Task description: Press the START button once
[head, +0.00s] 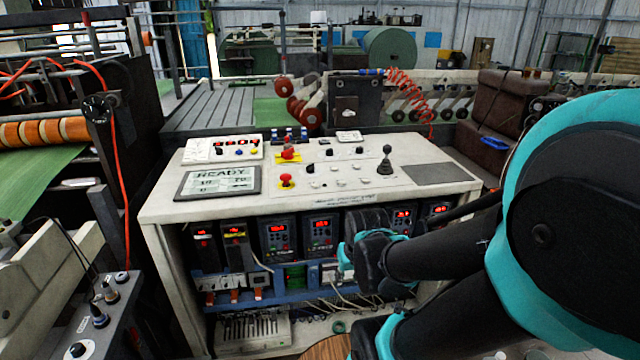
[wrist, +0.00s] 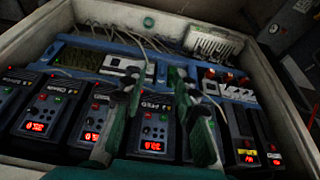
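The control desk (head: 160,205) stands in the middle of the head view. The desk top is out of that view.
A black-knobbed lever (head: 386,160) rises at the desk top's right. A button panel (head: 222,150) stands at its back left. Orange rollers and a machine (head: 60,130) flank the left. The space above the desk top is clear of my arm.

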